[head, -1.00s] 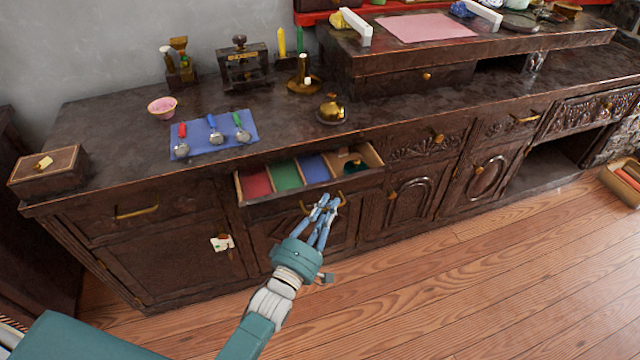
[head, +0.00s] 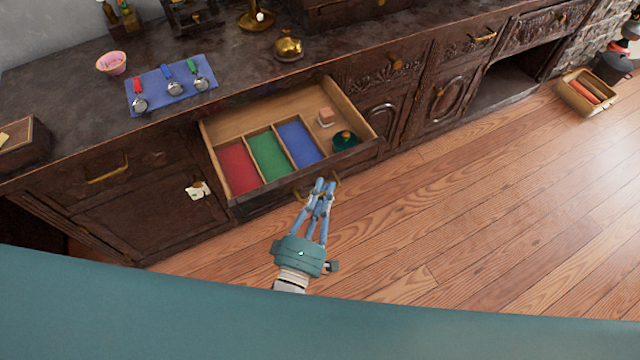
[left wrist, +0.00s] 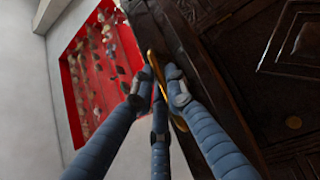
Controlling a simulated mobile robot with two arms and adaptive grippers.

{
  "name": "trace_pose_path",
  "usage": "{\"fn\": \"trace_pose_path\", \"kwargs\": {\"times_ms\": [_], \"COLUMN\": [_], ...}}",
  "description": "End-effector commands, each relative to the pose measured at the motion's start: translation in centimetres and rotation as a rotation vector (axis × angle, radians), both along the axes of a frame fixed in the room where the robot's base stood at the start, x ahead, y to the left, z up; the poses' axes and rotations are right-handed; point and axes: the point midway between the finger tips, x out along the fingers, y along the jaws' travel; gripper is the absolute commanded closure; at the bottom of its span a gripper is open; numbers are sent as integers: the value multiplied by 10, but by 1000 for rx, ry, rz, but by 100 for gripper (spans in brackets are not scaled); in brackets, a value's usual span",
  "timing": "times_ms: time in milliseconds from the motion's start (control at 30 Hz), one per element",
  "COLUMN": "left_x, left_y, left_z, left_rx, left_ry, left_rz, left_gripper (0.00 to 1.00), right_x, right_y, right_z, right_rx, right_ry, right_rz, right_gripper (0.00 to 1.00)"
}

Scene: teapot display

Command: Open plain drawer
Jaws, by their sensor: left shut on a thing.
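The drawer (head: 225,136) under the dark counter is pulled well out. It holds red, green and blue lined compartments, a small pinkish block (head: 325,117) and a dark green round item (head: 344,140). My left gripper (head: 321,187) is at the drawer's front and shut on its brass handle (head: 337,181). In the left wrist view the brass handle (left wrist: 156,68) runs between the blue fingers (left wrist: 158,88), which partly hide it. My right gripper is not in view.
On the counter are a blue mat (head: 150,104) with several scoops, a pink bowl (head: 111,63) and a brass bell-like item (head: 288,48). A closed drawer handle (head: 108,169) is at left. The wooden floor (head: 440,210) in front is clear.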

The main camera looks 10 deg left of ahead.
Motion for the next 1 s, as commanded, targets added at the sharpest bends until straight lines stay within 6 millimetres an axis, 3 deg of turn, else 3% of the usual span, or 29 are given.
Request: {"fn": "trace_pose_path", "kwargs": {"times_ms": [267, 300, 333, 667, 767, 1000], "left_x": [-1, -1, -1, -3, -14, -62], "left_y": [2, 2, 2, 1, 3, 13], "left_z": [-3, -3, -3, -2, -4, -11], "left_rx": [6, 6, 5, 2, 2, 3], "left_ry": [5, 5, 5, 3, 5, 8], "left_rz": [2, 2, 2, 1, 1, -1], "left_gripper": [100, 80, 78, 78, 78, 78], "right_x": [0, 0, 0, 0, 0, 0], "right_y": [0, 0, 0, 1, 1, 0], "right_z": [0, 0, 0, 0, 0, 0], "right_rx": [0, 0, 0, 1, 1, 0], "right_ry": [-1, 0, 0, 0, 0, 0], "right_rz": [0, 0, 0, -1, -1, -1], "right_gripper": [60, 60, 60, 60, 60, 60]}}
